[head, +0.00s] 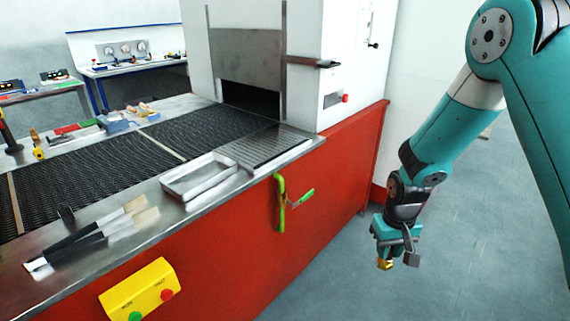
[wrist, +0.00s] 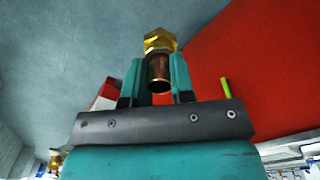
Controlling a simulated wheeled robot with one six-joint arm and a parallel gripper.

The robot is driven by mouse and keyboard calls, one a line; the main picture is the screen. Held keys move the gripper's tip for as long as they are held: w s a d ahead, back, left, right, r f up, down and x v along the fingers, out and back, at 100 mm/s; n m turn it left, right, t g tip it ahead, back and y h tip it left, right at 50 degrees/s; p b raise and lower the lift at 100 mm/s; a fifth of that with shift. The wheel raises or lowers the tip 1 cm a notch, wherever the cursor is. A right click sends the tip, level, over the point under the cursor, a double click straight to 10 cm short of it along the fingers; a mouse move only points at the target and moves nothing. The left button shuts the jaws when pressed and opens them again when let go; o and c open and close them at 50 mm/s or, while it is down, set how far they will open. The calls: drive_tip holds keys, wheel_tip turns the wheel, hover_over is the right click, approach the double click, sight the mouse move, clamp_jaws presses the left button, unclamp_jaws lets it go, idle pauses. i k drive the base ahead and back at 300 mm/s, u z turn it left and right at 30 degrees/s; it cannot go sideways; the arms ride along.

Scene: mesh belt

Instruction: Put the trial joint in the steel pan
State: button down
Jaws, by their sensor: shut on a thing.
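The trial joint (wrist: 159,70) is a short copper tube with a brass hex fitting at its end. My gripper (wrist: 158,85) is shut on its copper part, with one teal finger on each side, in the wrist view. In the head view my gripper (head: 397,250) hangs at the right, over the floor beside the red cabinet, and the brass end (head: 384,264) shows below it. The steel pan (head: 197,178) is a shallow rectangular tray on the front ledge of the belt bench, left of my gripper and apart from it. It looks empty.
A dark mesh belt (head: 90,172) runs into the white furnace (head: 255,30). Brushes (head: 90,240) lie left of the pan, and a ridged plate (head: 265,147) lies right of it. A yellow button box (head: 140,292) is lower left.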

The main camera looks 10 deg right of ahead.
sight(201, 178)
drive_tip(key=z, duration=0.85)
drive_tip(key=i, duration=1.35)
drive_tip(key=u, duration=1.6)
